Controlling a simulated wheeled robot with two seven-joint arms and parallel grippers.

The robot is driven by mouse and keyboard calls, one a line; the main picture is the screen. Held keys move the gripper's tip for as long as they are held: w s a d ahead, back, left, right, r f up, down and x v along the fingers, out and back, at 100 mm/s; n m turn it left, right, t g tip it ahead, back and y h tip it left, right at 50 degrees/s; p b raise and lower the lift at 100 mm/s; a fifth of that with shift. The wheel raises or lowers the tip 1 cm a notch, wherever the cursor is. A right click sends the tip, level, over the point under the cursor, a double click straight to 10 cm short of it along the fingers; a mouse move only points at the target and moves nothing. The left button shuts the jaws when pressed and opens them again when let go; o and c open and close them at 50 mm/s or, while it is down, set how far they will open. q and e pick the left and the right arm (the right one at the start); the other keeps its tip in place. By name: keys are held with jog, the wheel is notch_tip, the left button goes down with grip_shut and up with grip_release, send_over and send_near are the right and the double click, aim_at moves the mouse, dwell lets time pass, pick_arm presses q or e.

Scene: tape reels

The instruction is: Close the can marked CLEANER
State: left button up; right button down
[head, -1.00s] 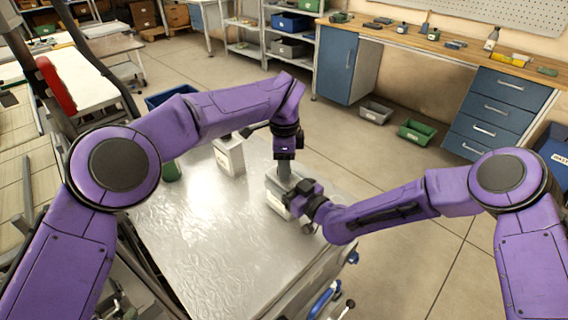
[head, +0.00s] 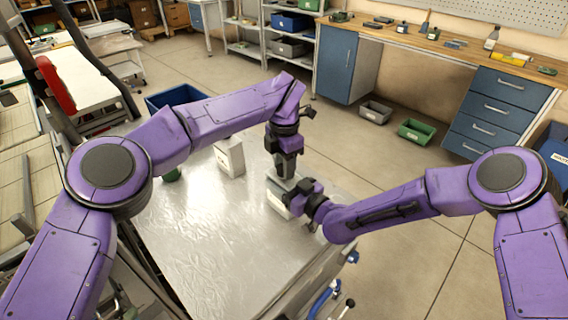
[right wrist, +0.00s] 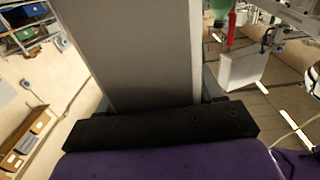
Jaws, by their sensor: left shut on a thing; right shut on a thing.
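A pale grey metal can (head: 277,201) stands on the metal table near its right edge; its label cannot be read. My right gripper (head: 296,194) is shut on the can's side from the right. In the right wrist view the can (right wrist: 130,50) fills the space between the fingers. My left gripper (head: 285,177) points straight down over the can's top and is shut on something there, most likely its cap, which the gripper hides. A second pale can (head: 230,157) stands apart, farther left; it also shows in the right wrist view (right wrist: 241,69).
The metal table (head: 200,245) is clear in front of the cans. A green bottle (head: 172,175) is partly hidden behind my left arm; it shows with a red part beside it in the right wrist view (right wrist: 218,8). A blue bin (head: 165,98) lies beyond the table.

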pick_arm(q)
jog(key=shift+w+m, duration=0.1)
jog(key=shift+m, duration=0.7)
jog(key=o, duration=1.2)
jog(key=shift+c, duration=0.2)
jog(key=shift+r, duration=0.1)
jog(key=shift+r, duration=2.2)
